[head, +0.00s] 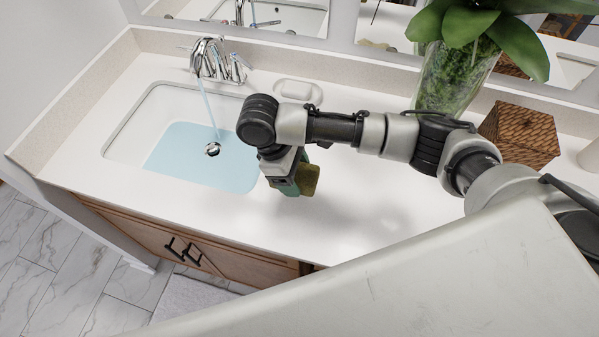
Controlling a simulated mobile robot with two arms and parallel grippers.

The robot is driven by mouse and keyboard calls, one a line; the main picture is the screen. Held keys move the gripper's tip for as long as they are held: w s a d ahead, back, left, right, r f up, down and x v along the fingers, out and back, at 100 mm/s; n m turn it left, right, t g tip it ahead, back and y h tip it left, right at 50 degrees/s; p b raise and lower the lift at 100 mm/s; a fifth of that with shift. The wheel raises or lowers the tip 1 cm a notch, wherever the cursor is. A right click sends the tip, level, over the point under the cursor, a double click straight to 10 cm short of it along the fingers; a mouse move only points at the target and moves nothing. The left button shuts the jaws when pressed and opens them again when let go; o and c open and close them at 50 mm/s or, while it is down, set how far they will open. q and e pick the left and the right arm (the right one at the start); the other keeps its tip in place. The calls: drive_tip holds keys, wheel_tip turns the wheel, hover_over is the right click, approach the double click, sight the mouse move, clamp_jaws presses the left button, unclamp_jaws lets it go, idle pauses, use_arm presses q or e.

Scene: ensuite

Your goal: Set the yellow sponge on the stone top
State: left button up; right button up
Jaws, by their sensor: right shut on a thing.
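The yellow sponge (309,179) shows as a dark olive-yellow block at the tip of my right arm, just right of the sink. My right gripper (293,184) points down and is shut on it. The gripper hides part of the sponge. The pale stone top (350,215) lies beneath and around them. I cannot tell whether the sponge touches the stone or hangs just above it. My left gripper is not in view.
The sink (135,125) holds blue water, and its faucet (212,60) is running. A white soap dish (298,92) stands behind my arm. A glass plant vase (455,78) and a brown woven box (520,135) stand at the right. The stone right of the gripper is clear.

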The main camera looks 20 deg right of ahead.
sight(298, 173)
drive_tip(key=shift+w+d+f+b, duration=0.2)
drive_tip(key=shift+w+d+f, duration=0.1)
drive_tip(key=shift+w+f, duration=0.3)
drive_tip(key=shift+w+d+f+b, duration=0.15)
drive_tip(key=shift+w+d+f, duration=0.2)
drive_tip(key=shift+w, duration=0.3)
drive_tip(key=shift+w+f, duration=0.15)
drive_tip(key=shift+w, duration=0.1)
drive_tip(key=shift+f, duration=0.25)
wheel_tip(298, 173, down, 2)
drive_tip(key=shift+d+f+p, duration=0.1)
drive_tip(key=shift+f+p, duration=0.05)
drive_tip(key=shift+p, duration=0.15)
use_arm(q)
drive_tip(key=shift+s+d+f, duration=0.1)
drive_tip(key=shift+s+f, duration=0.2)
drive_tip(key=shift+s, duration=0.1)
use_arm(e)
drive_tip(key=shift+f, duration=0.55)
drive_tip(key=o, duration=0.8)
drive_tip(key=shift+f, duration=0.15)
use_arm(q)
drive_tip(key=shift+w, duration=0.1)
